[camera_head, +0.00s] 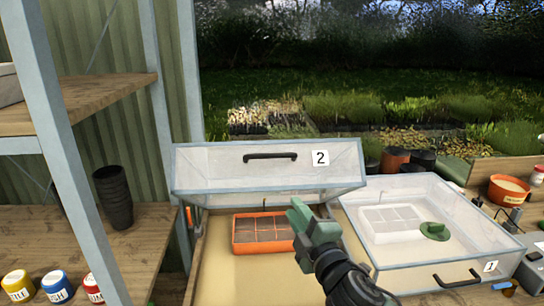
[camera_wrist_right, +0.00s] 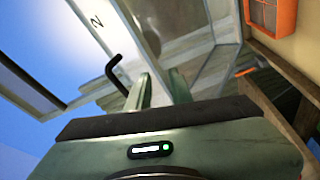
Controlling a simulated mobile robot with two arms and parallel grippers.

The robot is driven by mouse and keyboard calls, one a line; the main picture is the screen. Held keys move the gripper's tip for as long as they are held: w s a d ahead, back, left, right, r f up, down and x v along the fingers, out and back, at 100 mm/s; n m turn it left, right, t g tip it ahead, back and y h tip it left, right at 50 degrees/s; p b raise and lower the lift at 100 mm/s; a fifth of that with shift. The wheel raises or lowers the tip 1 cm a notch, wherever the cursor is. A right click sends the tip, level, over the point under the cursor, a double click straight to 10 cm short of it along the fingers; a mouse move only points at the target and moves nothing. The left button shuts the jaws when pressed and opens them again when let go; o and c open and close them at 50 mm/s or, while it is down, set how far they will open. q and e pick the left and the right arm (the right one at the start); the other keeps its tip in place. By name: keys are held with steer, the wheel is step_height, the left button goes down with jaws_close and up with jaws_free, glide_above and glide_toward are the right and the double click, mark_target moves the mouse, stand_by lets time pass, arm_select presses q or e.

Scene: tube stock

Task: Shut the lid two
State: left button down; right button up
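Lid two (camera_head: 215,165) is a clear, pale-framed lid with a black handle (camera_head: 270,156) and a "2" label. It stands raised at the back of its box. Under it the open box (camera_head: 215,262) shows a tan floor and an orange tray (camera_head: 262,247). My right gripper (camera_head: 313,208) is in front of the lid's lower right part, over the box. The handle (camera_wrist_right: 122,74) and the "2" also show in the right wrist view; whether the fingers touch the lid cannot be told. My left gripper is not in view.
Lid one (camera_head: 462,245) is shut on the box at right, with a white tray and a green disc beneath. A shelf rack (camera_head: 60,140) with dark stacked pots (camera_head: 113,200) and paint pots (camera_head: 55,284) stands at left. Pots and a bowl (camera_head: 508,190) crowd the right.

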mark_target(272, 156)
steer(key=w+a+r+n+y, duration=0.1)
steer(key=w+r+n, duration=0.1)
steer(key=w+r, duration=0.1)
steer(key=w+a+r+n+y+p, duration=0.1)
steer(key=w+a+r+n, duration=0.1)
steer(key=w+r, duration=0.1)
steer(key=w+a+r+n+t+y+p, duration=0.1)
steer(key=w+r+n, duration=0.1)
steer(key=w+r, duration=0.1)
steer(key=shift+w+a+r+y, duration=0.2)
steer(key=shift+a+r+y, duration=0.2)
jaws_close()
stand_by(1.1)
